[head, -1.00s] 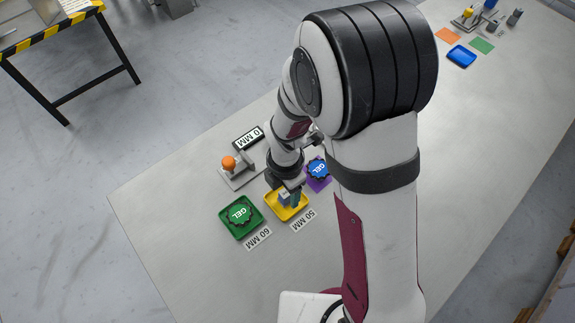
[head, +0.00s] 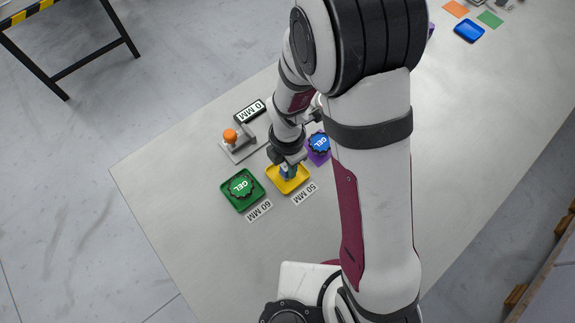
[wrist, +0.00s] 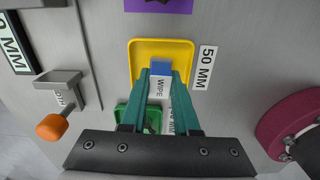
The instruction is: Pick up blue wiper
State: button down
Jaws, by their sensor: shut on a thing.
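The blue wiper (wrist: 161,68) shows between my fingers in the wrist view, with a white label reading "WIPE" below its blue part. In the head view it is small and mostly hidden by my gripper (head: 288,172). My gripper's teal fingers (wrist: 162,78) are shut on the wiper, one on each side. The wiper is at the yellow tray (wrist: 138,50), which also shows in the head view (head: 273,178). I cannot tell whether the wiper touches the tray floor.
A green tray (head: 228,203) with a green "GEL" lid is left of the yellow tray. A purple mat (head: 318,158) with a blue "GEL" lid is right. A stand with an orange knob (head: 230,135) and a "0 MM" label (head: 250,111) are behind.

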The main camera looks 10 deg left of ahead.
jog(key=shift+r, duration=0.45)
notch_tip(320, 180, up, 3)
jog(key=s+d+r, duration=0.1)
jog(key=d+r, duration=0.6)
jog(key=d, duration=0.4)
jog(key=shift+s+d, duration=0.15)
jog(key=shift+d, duration=0.2)
